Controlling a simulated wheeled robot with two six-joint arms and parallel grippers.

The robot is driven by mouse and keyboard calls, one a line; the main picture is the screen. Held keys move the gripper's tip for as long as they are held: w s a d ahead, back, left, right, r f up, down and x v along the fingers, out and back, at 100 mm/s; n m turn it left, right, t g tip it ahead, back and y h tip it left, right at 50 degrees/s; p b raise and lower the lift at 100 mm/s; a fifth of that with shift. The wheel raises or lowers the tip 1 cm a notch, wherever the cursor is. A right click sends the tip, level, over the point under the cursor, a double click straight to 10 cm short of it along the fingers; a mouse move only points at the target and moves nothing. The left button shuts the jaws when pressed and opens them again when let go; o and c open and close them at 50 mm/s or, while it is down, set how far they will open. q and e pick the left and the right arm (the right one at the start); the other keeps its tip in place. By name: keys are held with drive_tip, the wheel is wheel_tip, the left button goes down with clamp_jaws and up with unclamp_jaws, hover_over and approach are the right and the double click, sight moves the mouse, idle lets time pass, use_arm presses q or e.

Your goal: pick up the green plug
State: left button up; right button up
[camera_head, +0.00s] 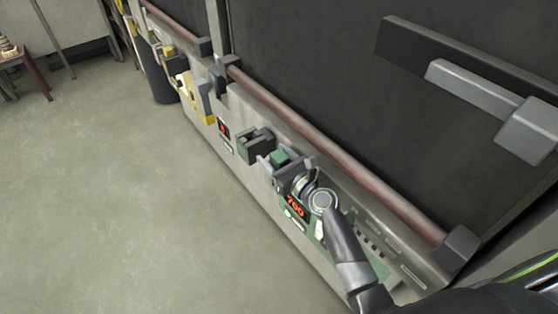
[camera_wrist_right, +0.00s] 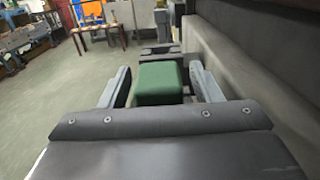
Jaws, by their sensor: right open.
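The green plug (camera_head: 279,157) is a small green block in front of the long machine, between my right gripper's fingers in the head view. In the right wrist view the green plug (camera_wrist_right: 160,82) shows as a dark green block between the two fingers, with a visible space on each side. My right gripper (camera_head: 277,163) is open around it; its fingers also show in the right wrist view (camera_wrist_right: 160,88). I cannot tell what supports the plug's underside. My left gripper is not in view.
A dark socket-like bracket (camera_head: 256,144) sits on the machine just beyond the plug. A reddish rail (camera_head: 330,145) runs along the machine above it. A red display (camera_head: 295,206) reads 700. Yellow fittings (camera_head: 187,90) are farther along. The floor (camera_head: 110,200) at left is clear.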

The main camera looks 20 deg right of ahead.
drive_tip(key=c, duration=1.1)
drive_tip(key=shift+r, duration=0.1)
